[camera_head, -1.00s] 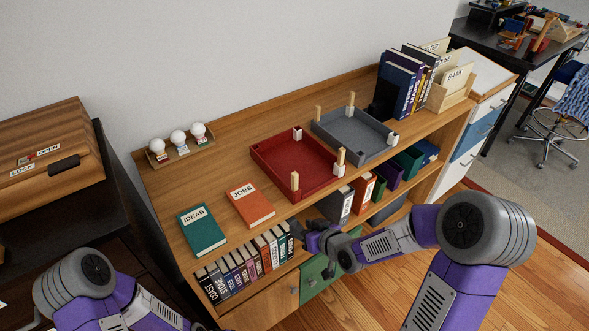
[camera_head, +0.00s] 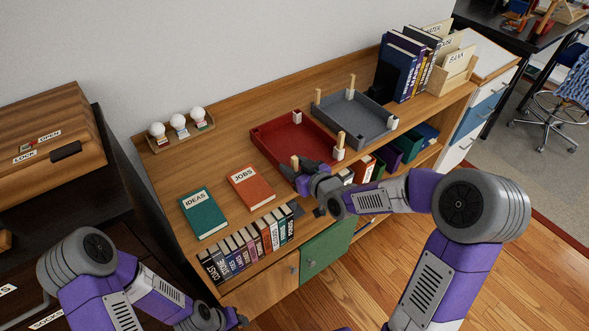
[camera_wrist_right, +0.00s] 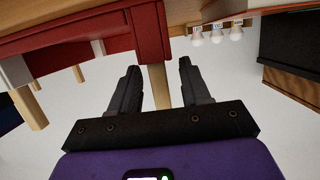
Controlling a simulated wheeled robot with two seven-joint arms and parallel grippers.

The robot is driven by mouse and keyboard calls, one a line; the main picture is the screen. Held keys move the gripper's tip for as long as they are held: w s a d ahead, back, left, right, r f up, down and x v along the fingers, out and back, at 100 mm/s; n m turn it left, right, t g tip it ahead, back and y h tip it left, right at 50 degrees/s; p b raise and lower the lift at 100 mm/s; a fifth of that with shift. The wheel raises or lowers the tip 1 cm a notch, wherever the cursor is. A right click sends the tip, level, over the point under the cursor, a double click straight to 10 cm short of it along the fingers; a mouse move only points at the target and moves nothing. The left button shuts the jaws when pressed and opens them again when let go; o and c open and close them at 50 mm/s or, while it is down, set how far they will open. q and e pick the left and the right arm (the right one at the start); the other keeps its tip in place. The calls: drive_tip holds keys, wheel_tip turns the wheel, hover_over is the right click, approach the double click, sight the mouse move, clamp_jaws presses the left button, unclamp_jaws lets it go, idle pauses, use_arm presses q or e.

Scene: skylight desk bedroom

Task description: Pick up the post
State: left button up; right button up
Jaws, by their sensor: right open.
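A wooden post (camera_head: 294,161) stands at the near left corner of the red tray (camera_head: 265,135). My right gripper (camera_head: 300,171) is open at that corner. In the right wrist view its fingers (camera_wrist_right: 159,67) lie on either side of a wooden post (camera_wrist_right: 159,88), with gaps showing beside it. Another wooden post (camera_head: 341,139) stands at the red tray's near right corner, next to a white block (camera_head: 338,154). The grey tray (camera_head: 365,130) has wooden posts at its back left (camera_head: 317,97) and back right (camera_head: 351,82). My left gripper (camera_head: 238,320) is partly visible low in the head view; its opening is unclear.
A green IDEAS book (camera_head: 203,214) and an orange JOBS book (camera_head: 250,188) lie left of the red tray. A bulb rack (camera_head: 180,135) stands at the back left. Upright books (camera_head: 398,75) and a file holder (camera_head: 455,80) stand at the right. Shelved books sit below the top.

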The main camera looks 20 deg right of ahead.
clamp_jaws()
drive_tip(key=shift+r, duration=0.1)
